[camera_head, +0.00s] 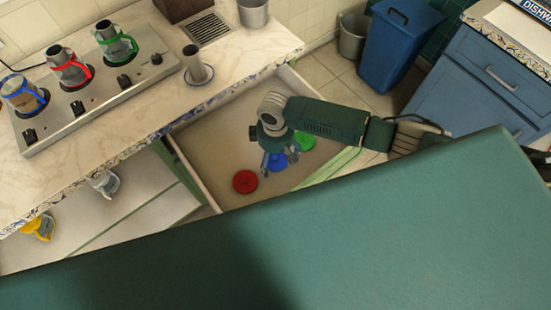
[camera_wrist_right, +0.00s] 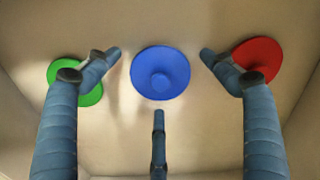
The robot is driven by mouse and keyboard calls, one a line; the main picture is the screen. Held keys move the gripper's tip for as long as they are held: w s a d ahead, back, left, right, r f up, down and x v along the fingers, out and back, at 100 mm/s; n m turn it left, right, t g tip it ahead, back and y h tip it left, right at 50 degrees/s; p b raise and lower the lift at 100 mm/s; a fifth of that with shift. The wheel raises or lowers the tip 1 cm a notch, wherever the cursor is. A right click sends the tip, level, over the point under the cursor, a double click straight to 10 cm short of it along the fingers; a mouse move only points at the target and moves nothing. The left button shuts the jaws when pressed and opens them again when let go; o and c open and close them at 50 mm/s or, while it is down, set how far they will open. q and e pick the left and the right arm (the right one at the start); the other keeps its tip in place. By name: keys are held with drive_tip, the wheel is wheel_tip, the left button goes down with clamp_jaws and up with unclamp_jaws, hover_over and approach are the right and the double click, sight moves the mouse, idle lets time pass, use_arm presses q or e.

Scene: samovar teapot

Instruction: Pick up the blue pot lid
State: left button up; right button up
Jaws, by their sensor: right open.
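The blue pot lid (camera_wrist_right: 160,73) lies flat in an open drawer, knob up. In the right wrist view it is centred ahead of my right gripper (camera_wrist_right: 160,70), whose fingers are spread open around it without visibly touching it. In the head view the blue lid (camera_head: 277,161) is partly hidden by my right gripper (camera_head: 270,163). A red lid (camera_head: 245,181) lies left of it, and a green lid (camera_head: 304,141) lies right of it. My left gripper is not in view.
The lids lie in a drawer with a light bottom (camera_head: 215,150) and raised walls. The counter (camera_head: 160,95) above holds a steel stove (camera_head: 95,88) with several glass pots. A blue bin (camera_head: 400,45) stands on the floor at the upper right.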

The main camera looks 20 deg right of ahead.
drive_tip(key=c, duration=1)
drive_tip(key=shift+o, duration=0.2)
drive_tip(key=shift+r, duration=0.15)
